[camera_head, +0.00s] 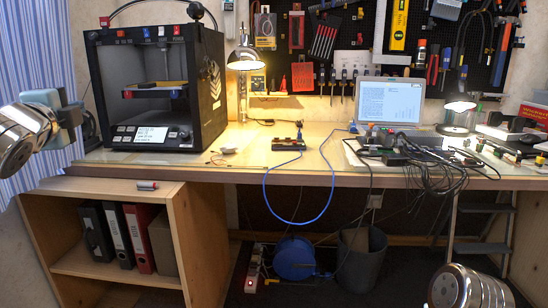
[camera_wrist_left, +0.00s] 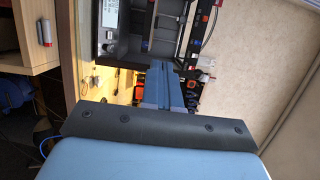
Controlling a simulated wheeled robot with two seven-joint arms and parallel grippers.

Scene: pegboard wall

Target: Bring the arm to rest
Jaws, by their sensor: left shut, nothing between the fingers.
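My left gripper (camera_head: 76,114) is at the left edge of the head view, raised in front of the curtain and left of the 3D printer. In the left wrist view its two blue-grey fingers (camera_wrist_left: 163,68) lie together, shut and empty. They point toward the printer, with a gap that I cannot measure. My left arm comes in from the left edge. Part of my right arm shows at the lower right of the head view; its gripper is out of the picture.
The black 3D printer (camera_head: 158,88) stands on the workbench (camera_head: 240,172). A small cylinder (camera_head: 146,185) lies on the lower cabinet (camera_head: 105,188), below my left gripper. A lamp (camera_head: 245,60), a laptop (camera_head: 388,102) and tangled cables (camera_head: 440,165) occupy the bench farther right. A patterned curtain (camera_head: 30,55) hangs at left.

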